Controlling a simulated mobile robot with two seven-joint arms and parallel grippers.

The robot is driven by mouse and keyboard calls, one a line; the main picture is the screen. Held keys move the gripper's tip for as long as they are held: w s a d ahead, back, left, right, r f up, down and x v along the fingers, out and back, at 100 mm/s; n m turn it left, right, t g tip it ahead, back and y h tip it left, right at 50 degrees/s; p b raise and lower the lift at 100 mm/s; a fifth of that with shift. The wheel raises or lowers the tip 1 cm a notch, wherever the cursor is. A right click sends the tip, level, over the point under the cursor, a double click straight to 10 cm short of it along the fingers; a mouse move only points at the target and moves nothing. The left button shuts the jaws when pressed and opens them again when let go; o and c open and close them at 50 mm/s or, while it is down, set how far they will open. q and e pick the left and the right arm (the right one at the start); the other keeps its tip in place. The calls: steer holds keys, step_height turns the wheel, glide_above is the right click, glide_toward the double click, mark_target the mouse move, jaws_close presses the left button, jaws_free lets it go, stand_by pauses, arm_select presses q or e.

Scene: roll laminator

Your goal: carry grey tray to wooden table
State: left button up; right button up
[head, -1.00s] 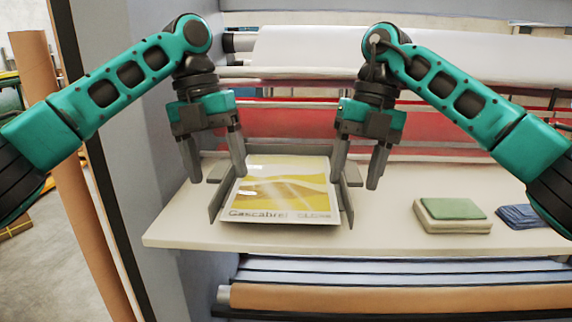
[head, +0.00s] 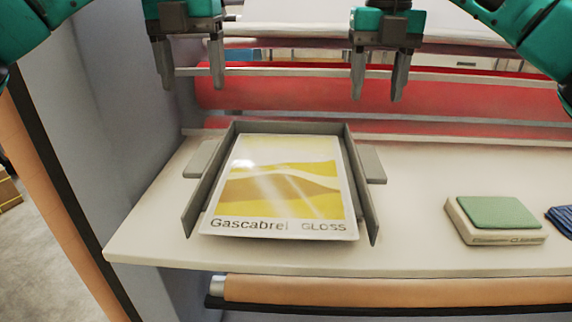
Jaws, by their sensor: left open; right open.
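The grey tray (head: 366,200) lies on the pale shelf of the laminator, left of centre in the head view. It has low side walls, a back wall and a flat tab on each side. A yellow and white sheet pack (head: 280,190) marked "Gascabrel GLOSS" lies in it. My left gripper (head: 191,78) is open and empty, above and behind the tray's left side. My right gripper (head: 377,88) is open and empty, above and behind its right side. Neither touches the tray. The wooden table is not in view.
A cream block with a green pad (head: 495,216) lies on the shelf (head: 410,250) to the right, with a dark blue cloth (head: 562,218) beside it. Red rollers (head: 460,100) run behind the shelf. A grey side panel (head: 130,130) stands at the left.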

mark_target(366, 153)
arm_select(q)
step_height(366, 153, down, 13)
steer(key=shift+r, duration=0.1)
arm_select(e)
step_height(366, 153, down, 13)
steer(key=shift+r, duration=0.15)
arm_select(q)
steer(key=shift+c, duration=0.3)
arm_select(e)
steer(key=shift+c, duration=0.3)
arm_select(q)
steer(key=c, duration=0.9)
arm_select(e)
steer(key=c, duration=0.9)
arm_select(q)
jaws_close()
arm_select(e)
jaws_close()
arm_select(q)
steer(key=shift+w+r, duration=0.1)
steer(key=shift+r, duration=0.05)
arm_select(e)
steer(key=shift+w+r, duration=0.1)
steer(key=shift+r, duration=0.05)
